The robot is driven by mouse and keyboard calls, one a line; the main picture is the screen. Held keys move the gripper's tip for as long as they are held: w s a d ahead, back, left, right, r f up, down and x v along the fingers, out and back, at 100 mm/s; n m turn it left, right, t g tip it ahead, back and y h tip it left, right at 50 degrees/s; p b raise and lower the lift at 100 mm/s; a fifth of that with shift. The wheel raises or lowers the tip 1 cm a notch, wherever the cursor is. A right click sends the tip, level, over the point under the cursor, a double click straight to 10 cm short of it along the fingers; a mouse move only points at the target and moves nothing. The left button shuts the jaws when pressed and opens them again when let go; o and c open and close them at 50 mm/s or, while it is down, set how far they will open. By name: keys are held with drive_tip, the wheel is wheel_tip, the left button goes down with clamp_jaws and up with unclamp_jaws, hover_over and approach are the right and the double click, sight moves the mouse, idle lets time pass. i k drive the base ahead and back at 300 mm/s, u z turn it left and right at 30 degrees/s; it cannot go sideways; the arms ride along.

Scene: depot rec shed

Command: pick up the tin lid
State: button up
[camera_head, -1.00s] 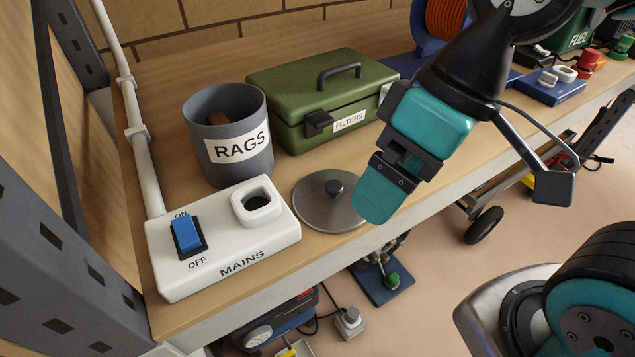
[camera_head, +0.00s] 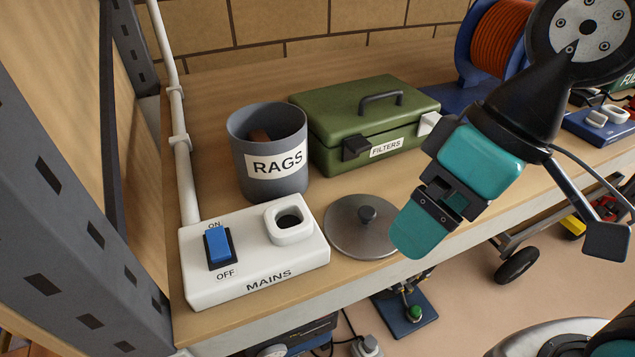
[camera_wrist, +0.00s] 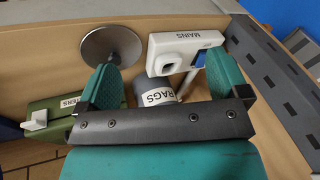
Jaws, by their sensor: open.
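The tin lid (camera_head: 362,226) is a round grey metal disc with a dark knob at its middle. It lies flat on the wooden bench near the front edge, right of the white MAINS box. My gripper (camera_head: 412,232) is in front of and above the lid's right side in the head view and hides a little of its rim.
The MAINS box (camera_head: 250,262) with a blue switch stands left of the lid. The grey RAGS pot (camera_head: 270,185) and green FILTERS box (camera_head: 345,115) stand behind it. A white pipe (camera_head: 181,150) runs up the left. The bench front edge drops to the floor.

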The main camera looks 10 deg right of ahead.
sight(357, 226)
drive_tip(key=u, duration=1.8)
drive_tip(key=k, duration=0.9)
drive_tip(key=z, duration=0.2)
drive_tip(key=i, duration=0.45)
